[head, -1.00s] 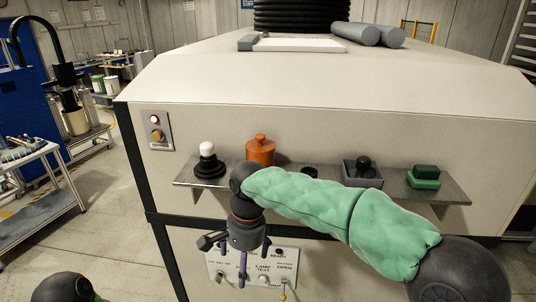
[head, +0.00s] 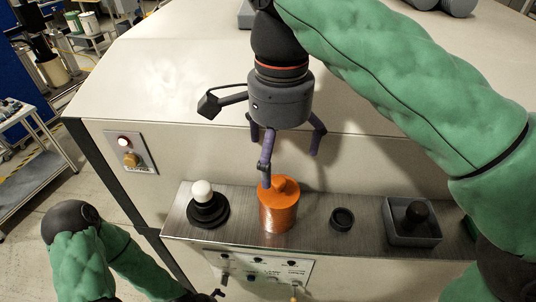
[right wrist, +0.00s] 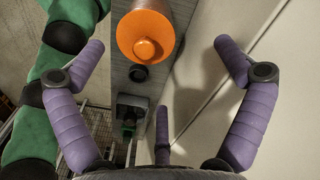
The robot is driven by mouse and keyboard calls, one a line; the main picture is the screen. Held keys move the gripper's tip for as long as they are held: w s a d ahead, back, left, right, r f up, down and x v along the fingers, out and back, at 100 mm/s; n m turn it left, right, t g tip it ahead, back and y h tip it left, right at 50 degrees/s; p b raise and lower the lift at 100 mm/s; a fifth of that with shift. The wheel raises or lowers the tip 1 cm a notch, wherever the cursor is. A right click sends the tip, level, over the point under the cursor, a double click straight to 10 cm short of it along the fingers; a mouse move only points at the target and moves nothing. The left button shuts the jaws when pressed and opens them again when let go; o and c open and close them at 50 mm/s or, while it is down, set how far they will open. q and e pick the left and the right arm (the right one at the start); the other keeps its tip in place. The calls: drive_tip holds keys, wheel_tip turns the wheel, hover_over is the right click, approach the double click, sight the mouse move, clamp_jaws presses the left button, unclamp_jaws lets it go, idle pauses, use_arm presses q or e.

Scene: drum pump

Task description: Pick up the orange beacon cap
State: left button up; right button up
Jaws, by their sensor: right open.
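The orange beacon cap (head: 278,210), a cylinder with a small knob on top, stands upright on the metal shelf (head: 320,249). My right gripper (head: 283,158) is open and empty above it, with its purple fingers spread. In the head view one finger overlaps the cap's top left edge; I cannot tell whether it touches. In the right wrist view the cap (right wrist: 147,36) shows from above at the top centre, between the two side fingers of the gripper (right wrist: 158,60). My left arm shows at the lower left of the head view; its gripper is not clearly seen.
A white bulb on a black base (head: 204,205) stands left of the cap. A small black ring (head: 342,219) and a grey box (head: 411,226) holding a black knob are to the right. The cabinet wall rises behind the shelf; a control panel (head: 262,271) is below.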

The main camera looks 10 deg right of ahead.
sight(279, 176)
drive_tip(key=shift+w, duration=0.1)
drive_tip(key=s+f, duration=0.2)
drive_tip(key=f, duration=0.1)
drive_tip(key=shift+s, duration=0.4)
drive_tip(key=shift+w+f, duration=0.55)
drive_tip(key=shift+f, duration=0.35)
drive_tip(key=shift+w+f, duration=0.2)
drive_tip(key=shift+w, duration=0.05)
drive_tip(key=f, duration=0.2)
drive_tip(key=s+f, duration=0.1)
drive_tip(key=f, duration=0.1)
drive_tip(key=shift+f, duration=0.3)
drive_tip(key=shift+w+f, duration=0.2)
drive_tip(key=shift+w, duration=0.05)
drive_tip(key=shift+s+a, duration=0.1)
drive_tip(key=shift+s, duration=0.05)
drive_tip(key=shift+c, duration=1.1)
use_arm(q)
drive_tip(key=shift+s+r, duration=0.2)
drive_tip(key=shift+s, duration=0.15)
use_arm(e)
drive_tip(key=c, duration=0.9)
